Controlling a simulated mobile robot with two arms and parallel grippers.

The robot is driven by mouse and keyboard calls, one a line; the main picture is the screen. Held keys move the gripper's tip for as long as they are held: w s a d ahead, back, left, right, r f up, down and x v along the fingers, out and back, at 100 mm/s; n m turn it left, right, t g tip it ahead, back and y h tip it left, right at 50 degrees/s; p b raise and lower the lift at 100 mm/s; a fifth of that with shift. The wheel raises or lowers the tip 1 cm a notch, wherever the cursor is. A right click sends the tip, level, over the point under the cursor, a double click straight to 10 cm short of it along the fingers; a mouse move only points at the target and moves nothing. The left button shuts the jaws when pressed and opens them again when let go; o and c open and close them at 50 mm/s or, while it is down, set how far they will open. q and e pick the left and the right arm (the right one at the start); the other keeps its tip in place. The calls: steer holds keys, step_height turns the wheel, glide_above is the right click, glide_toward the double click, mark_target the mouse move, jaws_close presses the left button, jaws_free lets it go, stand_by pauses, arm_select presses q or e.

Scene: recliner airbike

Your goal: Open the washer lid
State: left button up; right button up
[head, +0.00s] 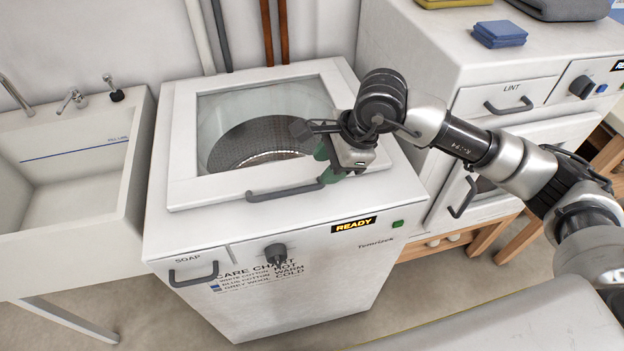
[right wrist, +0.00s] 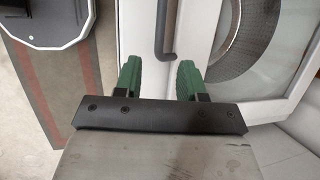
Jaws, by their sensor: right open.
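The white washer (head: 270,250) stands in the middle of the head view. Its lid (head: 180,150) lies flat and closed on top, with a glass window (head: 265,120) showing the drum. A grey bar handle (head: 280,192) runs along the lid's front edge. My right gripper (head: 325,165) is over the right end of this handle, its green fingers apart. In the right wrist view the handle (right wrist: 166,28) shows beyond and between the open fingers (right wrist: 160,74); I cannot tell whether they touch it. My left gripper is not in view.
A white sink (head: 70,170) stands left of the washer. To the right is a white dryer (head: 470,70) with a lint drawer (head: 510,104), and folded cloths (head: 500,34) on top. Copper pipes (head: 284,30) run up the wall behind. The washer front has a soap drawer (head: 200,270) and a knob (head: 275,252).

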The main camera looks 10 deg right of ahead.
mark_target(309, 187)
steer(key=x, duration=0.7)
steer(key=shift+p, duration=0.4)
jaws_close()
